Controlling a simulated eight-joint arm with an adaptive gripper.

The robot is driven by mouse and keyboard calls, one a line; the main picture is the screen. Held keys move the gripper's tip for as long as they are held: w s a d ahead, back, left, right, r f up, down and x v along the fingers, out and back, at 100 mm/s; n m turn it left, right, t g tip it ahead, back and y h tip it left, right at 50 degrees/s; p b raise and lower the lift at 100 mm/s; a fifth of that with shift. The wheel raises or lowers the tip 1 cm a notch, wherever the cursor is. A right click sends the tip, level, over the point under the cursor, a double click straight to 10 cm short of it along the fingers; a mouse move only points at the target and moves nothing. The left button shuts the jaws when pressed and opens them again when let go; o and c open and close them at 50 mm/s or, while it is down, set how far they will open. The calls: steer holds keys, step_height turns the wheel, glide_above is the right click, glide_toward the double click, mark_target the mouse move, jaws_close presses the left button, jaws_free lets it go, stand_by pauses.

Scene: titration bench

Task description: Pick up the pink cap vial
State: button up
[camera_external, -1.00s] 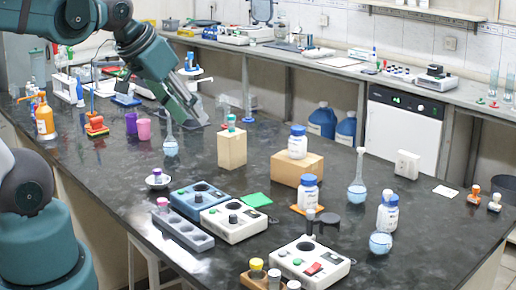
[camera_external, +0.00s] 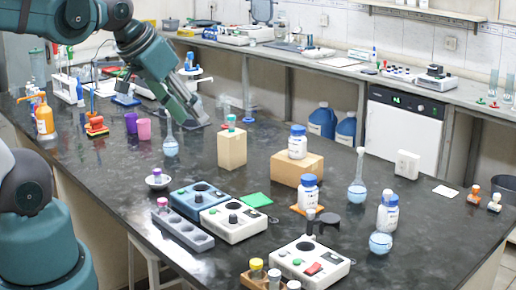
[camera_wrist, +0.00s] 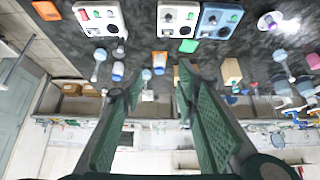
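The pink cap vial (camera_external: 162,204) stands upright in the left end of a grey rack (camera_external: 184,230) at the front left of the bench, in the external view. I cannot make the vial out in the wrist view. My gripper (camera_external: 197,116) is high and farther back, above the rear part of the bench and well away from the vial. In the wrist view my gripper (camera_wrist: 160,82) has its two fingers spread with an empty gap between them.
A blue device (camera_external: 198,199) and a white device (camera_external: 233,221) stand right beside the rack. A dish with a purple-capped item (camera_external: 157,181) sits just behind it. A flask (camera_external: 171,146) and a cardboard box (camera_external: 231,150) stand nearer the gripper.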

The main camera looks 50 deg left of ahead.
steer(key=shift+o, duration=0.6)
stand_by(0.3)
steer(key=n+g+b, duration=0.6)
steer(key=n+g, duration=0.1)
steer(key=n, duration=0.9)
glide_above(162, 200)
steer(key=d, duration=0.1)
step_height(162, 200, down, 24)
steer(key=shift+w+f, duration=0.1)
steer(key=shift+f, duration=0.1)
steer(key=shift+a+f, duration=0.4)
steer(key=shift+f, duration=0.2)
steer(key=shift+f, duration=0.1)
steer(key=shift+f+b, duration=0.35)
steer(key=shift+f, duration=0.85)
steer(key=shift+f, duration=0.1)
steer(key=shift+f+b, duration=0.35)
steer(key=shift+f, duration=2.15)
